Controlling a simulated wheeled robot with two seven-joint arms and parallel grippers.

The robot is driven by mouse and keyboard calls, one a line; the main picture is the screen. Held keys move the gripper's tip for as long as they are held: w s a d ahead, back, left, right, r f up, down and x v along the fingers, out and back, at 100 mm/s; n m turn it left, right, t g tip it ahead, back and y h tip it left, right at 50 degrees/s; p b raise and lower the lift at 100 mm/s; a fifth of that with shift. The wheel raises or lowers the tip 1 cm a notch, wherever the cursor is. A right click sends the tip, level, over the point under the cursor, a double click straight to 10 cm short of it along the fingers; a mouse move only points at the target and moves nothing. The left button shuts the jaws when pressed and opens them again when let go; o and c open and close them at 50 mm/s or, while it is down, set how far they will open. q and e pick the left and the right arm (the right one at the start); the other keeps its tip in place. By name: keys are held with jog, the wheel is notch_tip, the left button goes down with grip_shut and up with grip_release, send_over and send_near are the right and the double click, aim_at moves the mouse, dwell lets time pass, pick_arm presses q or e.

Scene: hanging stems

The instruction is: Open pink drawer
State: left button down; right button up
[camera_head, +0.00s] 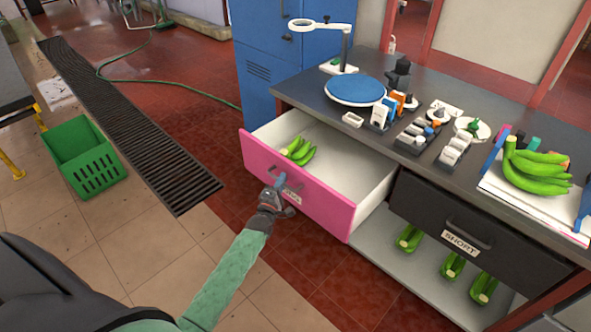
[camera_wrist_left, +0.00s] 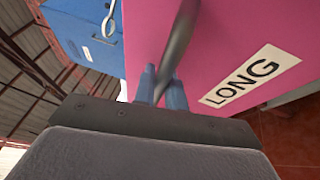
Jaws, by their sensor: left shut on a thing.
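The pink drawer (camera_head: 318,203) stands pulled out from the left part of the workbench, and its white inside shows. A small bunch of green bananas (camera_head: 298,151) lies in it near the front. My left gripper (camera_head: 281,181) is at the drawer's front, shut on the dark handle (camera_head: 291,181). In the left wrist view the blue fingers (camera_wrist_left: 162,88) are on either side of the handle bar (camera_wrist_left: 180,45), beside the pink front (camera_wrist_left: 235,45) with its LONG label (camera_wrist_left: 250,75). My right gripper is not in view.
A black drawer (camera_head: 480,240) marked SHORT is shut on the right. Several banana bunches lie on the shelf (camera_head: 375,250) below. The bench top holds a blue disc (camera_head: 355,89), a lamp (camera_head: 345,45) and bananas. A green crate (camera_head: 83,160) stands on the floor left of a drain grate (camera_head: 125,120).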

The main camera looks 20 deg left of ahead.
pick_arm(q)
jog(key=s+a, duration=0.2)
jog(key=s, duration=0.5)
jog(key=shift+a, duration=0.3)
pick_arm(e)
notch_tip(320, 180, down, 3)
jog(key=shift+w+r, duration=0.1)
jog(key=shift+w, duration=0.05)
pick_arm(q)
jog(key=c, duration=1.7)
grip_release()
jog(key=shift+s, duration=0.1)
jog(key=s, duration=0.2)
jog(key=s+f+b, duration=0.1)
jog(key=s, duration=0.4)
jog(key=shift+s+d+f+b, duration=0.15)
jog(key=shift+s+f+b, duration=0.1)
jog(key=shift+b, duration=0.15)
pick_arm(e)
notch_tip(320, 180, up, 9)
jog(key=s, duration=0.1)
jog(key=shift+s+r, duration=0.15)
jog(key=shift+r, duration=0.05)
pick_arm(q)
jog(key=shift+m, duration=0.3)
